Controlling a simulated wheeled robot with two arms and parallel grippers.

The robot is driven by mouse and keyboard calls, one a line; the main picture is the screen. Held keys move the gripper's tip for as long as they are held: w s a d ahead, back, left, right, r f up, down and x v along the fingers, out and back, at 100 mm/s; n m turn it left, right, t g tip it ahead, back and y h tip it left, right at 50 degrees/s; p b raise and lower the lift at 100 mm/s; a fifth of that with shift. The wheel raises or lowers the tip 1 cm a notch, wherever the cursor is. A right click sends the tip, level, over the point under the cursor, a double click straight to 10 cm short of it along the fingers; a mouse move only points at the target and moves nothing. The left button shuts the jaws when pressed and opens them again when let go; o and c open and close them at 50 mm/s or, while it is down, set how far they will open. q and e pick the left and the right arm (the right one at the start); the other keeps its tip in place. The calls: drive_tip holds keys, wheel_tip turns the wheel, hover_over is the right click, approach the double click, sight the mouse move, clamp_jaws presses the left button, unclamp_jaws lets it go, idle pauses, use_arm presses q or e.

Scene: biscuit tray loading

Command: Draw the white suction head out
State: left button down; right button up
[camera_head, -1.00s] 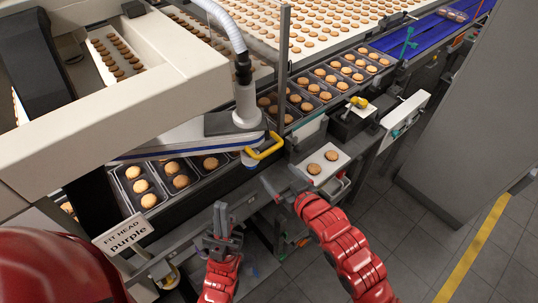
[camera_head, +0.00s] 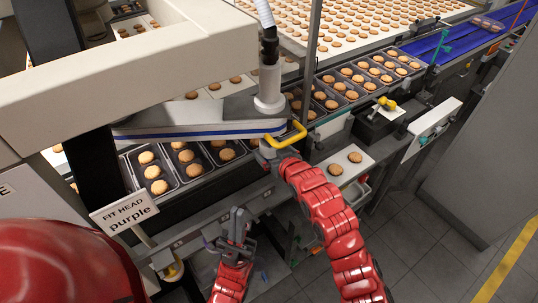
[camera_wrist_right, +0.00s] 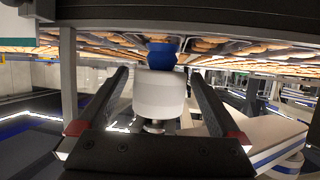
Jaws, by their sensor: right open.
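The white suction head (camera_wrist_right: 160,95) shows in the right wrist view as a short white cylinder with a blue cup (camera_wrist_right: 162,54) on one end and a small metal stem on the other. My right gripper (camera_wrist_right: 160,78) is open, with one finger on each side of the head. Small gaps show between fingers and head. In the head view my right gripper (camera_head: 266,152) reaches to the front end of the blue-striped plate (camera_head: 205,133), just below the yellow handle (camera_head: 287,136), and hides the head. My left gripper (camera_head: 238,222) hangs low in front of the conveyor, apart from everything; its opening is unclear.
Black trays (camera_head: 152,172) of biscuits run beneath the plate. A sign (camera_head: 124,212) reads "FIT HEAD purple". A grey cabinet (camera_head: 490,150) stands at far right.

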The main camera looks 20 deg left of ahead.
drive_tip(key=shift+b+x, duration=0.35)
drive_tip(key=shift+x, duration=0.65)
drive_tip(key=shift+r, duration=0.1)
clamp_jaws()
idle(0.3)
